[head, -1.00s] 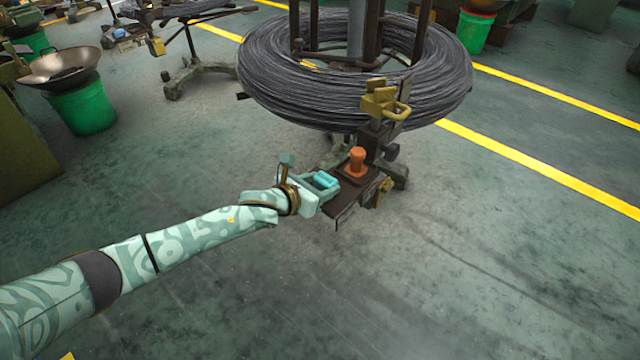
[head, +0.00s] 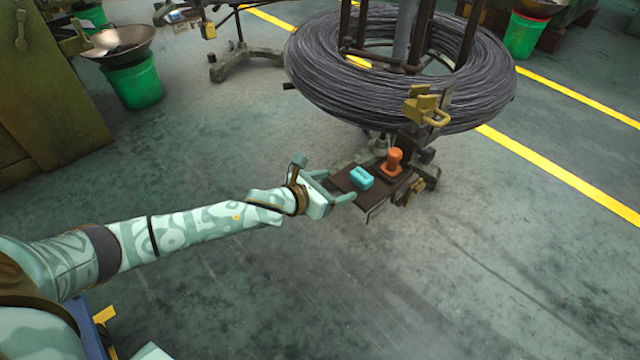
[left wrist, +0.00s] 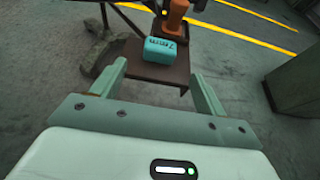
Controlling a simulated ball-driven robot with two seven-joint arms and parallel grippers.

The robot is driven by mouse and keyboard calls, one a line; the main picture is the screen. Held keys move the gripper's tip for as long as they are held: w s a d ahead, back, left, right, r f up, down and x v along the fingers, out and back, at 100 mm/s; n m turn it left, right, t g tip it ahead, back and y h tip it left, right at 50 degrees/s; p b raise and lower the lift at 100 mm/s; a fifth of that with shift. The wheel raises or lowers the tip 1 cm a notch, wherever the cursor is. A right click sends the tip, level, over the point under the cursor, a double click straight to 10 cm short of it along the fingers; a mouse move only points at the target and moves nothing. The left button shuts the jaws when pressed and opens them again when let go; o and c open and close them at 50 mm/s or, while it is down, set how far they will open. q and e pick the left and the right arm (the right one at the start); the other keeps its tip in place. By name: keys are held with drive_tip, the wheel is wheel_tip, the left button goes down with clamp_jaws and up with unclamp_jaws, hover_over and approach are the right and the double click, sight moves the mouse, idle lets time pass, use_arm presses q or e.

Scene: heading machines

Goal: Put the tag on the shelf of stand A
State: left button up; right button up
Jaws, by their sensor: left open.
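The tag, a light-blue block (head: 361,178) with dark marks on its face, rests on the small brown shelf (head: 345,186) of the wire-coil stand. It also shows in the left wrist view (left wrist: 166,50), past the fingertips. An orange peg-like piece (head: 393,162) stands on the shelf beside it. My left gripper (head: 340,188) is open and empty, its fingers pointing at the shelf's near edge with the tag in front of them, apart from it. No letter naming the stand can be read. My right gripper is not in view.
A large grey wire coil (head: 400,100) sits on the stand above the shelf. A yellow padlock-like part (head: 425,108) hangs at its front. A green bucket with a pan (head: 133,82) stands at the back left. The floor in front is clear.

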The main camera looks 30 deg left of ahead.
use_arm(q)
drive_tip(key=s+a+f+n+g+y, duration=0.2)
drive_tip(key=s+a+f+n+g, duration=0.1)
drive_tip(key=s+f+n, duration=0.8)
drive_tip(key=s+a+f+n+g+y, duration=0.3)
drive_tip(key=s+f+n, duration=0.5)
drive_tip(key=s+f, duration=0.6)
drive_tip(key=s+f+n+g, duration=0.2)
drive_tip(key=s+f+n, duration=0.25)
drive_tip(key=s, duration=0.45)
drive_tip(key=s+f+n+g, duration=0.25)
drive_tip(key=s+f, duration=0.25)
drive_tip(key=s, duration=0.4)
drive_tip(key=s+d+n+g, duration=0.1)
drive_tip(key=s+n, duration=0.4)
drive_tip(key=s, duration=0.7)
drive_tip(key=s+d+n+g, duration=0.2)
drive_tip(key=s+n+g, duration=0.1)
drive_tip(key=s, duration=1)
drive_tip(key=shift+f+n+p, duration=0.35)
drive_tip(key=shift+n, duration=0.55)
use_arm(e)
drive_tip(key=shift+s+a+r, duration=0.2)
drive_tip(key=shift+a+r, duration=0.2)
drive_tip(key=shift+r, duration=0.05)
